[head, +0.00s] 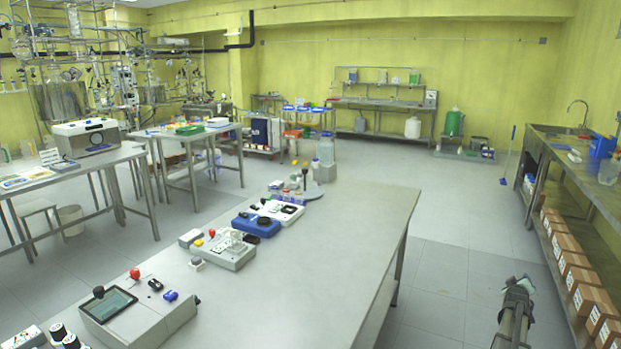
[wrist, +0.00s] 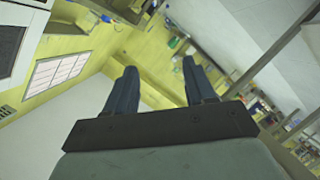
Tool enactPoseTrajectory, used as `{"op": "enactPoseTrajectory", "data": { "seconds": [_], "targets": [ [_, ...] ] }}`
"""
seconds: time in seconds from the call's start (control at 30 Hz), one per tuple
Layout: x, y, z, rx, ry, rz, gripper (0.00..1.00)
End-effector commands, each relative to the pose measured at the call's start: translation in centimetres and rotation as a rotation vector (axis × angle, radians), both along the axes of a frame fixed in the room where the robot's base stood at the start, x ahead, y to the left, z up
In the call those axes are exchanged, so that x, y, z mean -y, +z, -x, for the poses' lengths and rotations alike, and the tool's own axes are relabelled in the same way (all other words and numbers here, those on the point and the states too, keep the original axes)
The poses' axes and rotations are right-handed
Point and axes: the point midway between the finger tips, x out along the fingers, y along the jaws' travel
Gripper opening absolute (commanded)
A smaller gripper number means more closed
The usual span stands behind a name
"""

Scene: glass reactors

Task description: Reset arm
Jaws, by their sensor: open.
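My gripper (wrist: 158,68) shows in the wrist view with its two dark fingers spread apart and nothing between them. The wrist view is tilted, and yellow walls and parts of the room lie beyond the fingers. In the head view, a grey part of my arm (head: 514,312) rises at the bottom right, to the right of the long grey table (head: 330,265) and apart from it. The fingers cannot be made out clearly in the head view.
Several instruments line the table's left side, including a screen device (head: 110,304), a blue device (head: 256,224) and a clear bottle (head: 326,150). A sink bench (head: 545,150) with brown boxes (head: 580,272) below stands at the right. Open floor (head: 450,215) lies between table and bench.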

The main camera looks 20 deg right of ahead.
Motion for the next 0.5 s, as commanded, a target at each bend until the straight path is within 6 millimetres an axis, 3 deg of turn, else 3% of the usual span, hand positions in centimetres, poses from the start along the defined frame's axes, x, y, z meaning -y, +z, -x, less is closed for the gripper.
{"op": "enactPoseTrajectory", "data": {
  "seconds": [0.1, 0.27, 0.37, 0.5],
  "targets": [
    [-1.4, -2.6, 0.6, -0.016, 0.001, -0.031, 0.55],
    [-4.3, -6.1, 0.0, -0.035, 0.014, -0.095, 0.55],
    [-6.7, -8.4, -0.7, -0.048, 0.026, -0.144, 0.55],
    [-11.3, -12.1, -2.1, -0.074, 0.048, -0.232, 0.55]
  ]
}}
